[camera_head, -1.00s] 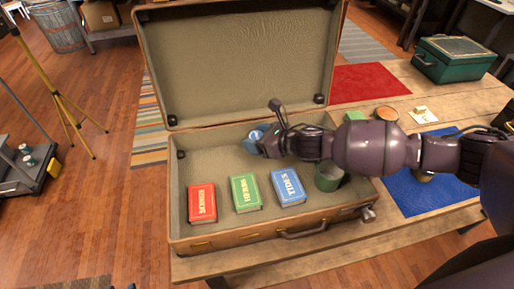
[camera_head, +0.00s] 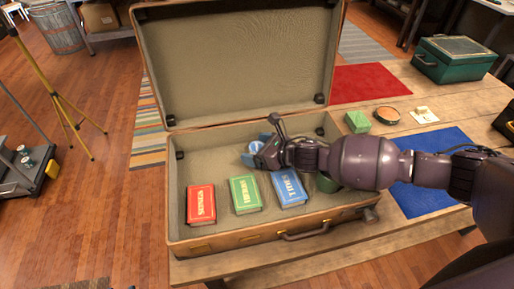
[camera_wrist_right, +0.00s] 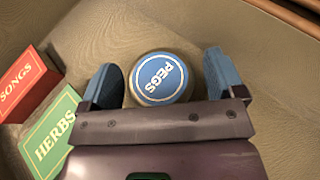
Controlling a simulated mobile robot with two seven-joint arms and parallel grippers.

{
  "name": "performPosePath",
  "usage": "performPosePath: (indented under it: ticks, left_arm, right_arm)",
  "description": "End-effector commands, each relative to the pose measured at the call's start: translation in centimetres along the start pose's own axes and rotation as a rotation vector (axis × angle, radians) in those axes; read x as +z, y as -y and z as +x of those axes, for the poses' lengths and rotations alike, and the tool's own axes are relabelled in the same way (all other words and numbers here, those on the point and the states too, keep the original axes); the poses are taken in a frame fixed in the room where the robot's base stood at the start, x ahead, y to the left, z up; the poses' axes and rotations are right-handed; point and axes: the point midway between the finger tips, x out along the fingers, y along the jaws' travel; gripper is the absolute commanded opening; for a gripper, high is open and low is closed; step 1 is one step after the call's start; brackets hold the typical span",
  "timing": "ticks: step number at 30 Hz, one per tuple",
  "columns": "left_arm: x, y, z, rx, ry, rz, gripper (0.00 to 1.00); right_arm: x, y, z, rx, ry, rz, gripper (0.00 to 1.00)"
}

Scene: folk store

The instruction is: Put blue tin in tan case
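The blue tin (camera_head: 256,147), with a round blue lid marked PEGS, stands inside the open tan case (camera_head: 180,205), towards its back middle. In the right wrist view the tin (camera_wrist_right: 160,78) shows its lid face-on between the two blue fingertips. My right gripper (camera_head: 266,148) reaches into the case from the right. Its fingers (camera_wrist_right: 164,80) are spread on both sides of the tin, with a narrow gap on the right and little or none on the left. The arm covers part of the case's right half. My left gripper is not in view.
Red (camera_head: 201,204), green (camera_head: 245,194) and blue (camera_head: 289,187) boxes lie along the case's front. On the table are a green block (camera_head: 357,121), a round orange-topped tin (camera_head: 387,115) and a blue mat (camera_head: 430,195).

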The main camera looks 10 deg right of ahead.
Motion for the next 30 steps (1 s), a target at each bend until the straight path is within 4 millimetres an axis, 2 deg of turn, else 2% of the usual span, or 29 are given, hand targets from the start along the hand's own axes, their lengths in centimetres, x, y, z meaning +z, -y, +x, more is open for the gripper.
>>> performPosePath:
  ticks: [8,11,24,30]
  left_arm:
    - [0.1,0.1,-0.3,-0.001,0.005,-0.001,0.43]
    - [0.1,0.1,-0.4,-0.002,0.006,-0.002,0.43]
    - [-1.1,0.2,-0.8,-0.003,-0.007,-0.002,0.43]
    - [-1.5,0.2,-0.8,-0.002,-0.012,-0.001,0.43]
  right_arm:
    - [0.3,0.0,-0.1,0.0,0.001,-0.001,0.88]
    - [0.3,0.1,-1.0,-0.001,0.0,-0.002,0.88]
    - [0.3,0.0,-9.0,-0.001,-0.001,-0.001,0.88]
    - [0.3,0.1,-11.3,-0.001,0.0,-0.001,0.88]
